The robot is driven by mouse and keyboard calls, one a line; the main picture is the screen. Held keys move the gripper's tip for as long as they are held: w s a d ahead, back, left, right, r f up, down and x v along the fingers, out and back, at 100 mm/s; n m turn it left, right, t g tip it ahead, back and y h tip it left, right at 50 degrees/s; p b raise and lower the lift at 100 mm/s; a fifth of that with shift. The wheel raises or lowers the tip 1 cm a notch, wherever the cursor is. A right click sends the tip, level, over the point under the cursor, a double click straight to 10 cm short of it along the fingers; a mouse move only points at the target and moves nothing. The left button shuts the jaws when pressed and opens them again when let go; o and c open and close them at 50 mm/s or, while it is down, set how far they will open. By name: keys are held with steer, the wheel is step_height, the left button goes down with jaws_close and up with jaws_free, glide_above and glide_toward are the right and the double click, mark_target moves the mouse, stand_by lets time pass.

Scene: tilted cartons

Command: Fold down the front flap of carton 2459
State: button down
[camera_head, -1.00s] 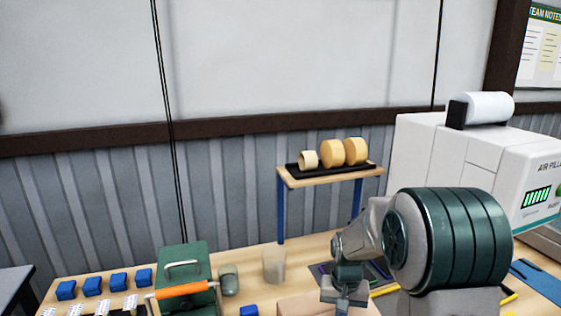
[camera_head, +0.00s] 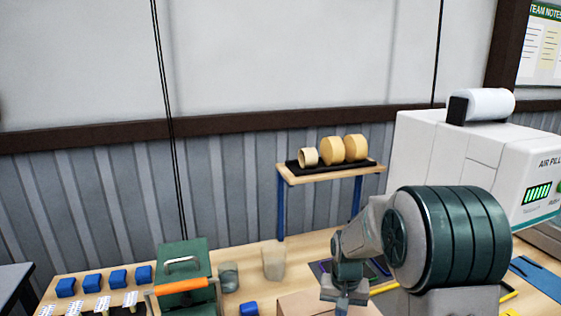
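A brown cardboard carton (camera_head: 300,304) shows only in part at the bottom edge of the head view, left of and below my gripper. Its number, its front flap and most of its body are out of frame, so I cannot tell whether it is carton 2459. My gripper (camera_head: 342,301) hangs down from my grey and green arm at the bottom edge, over or beside the carton's right part. Its fingertips are too small and cut off to tell whether they are open or touching cardboard.
A green box (camera_head: 184,262) with an orange-handled tool (camera_head: 183,287) stands left, near a clear cup (camera_head: 273,262) and several blue blocks (camera_head: 119,278). A raised shelf (camera_head: 331,174) holds tape rolls. A white air pillow machine (camera_head: 450,165) stands right, behind my arm.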

steer(key=shift+r+p, duration=1.6)
steer(key=shift+r, duration=1.25)
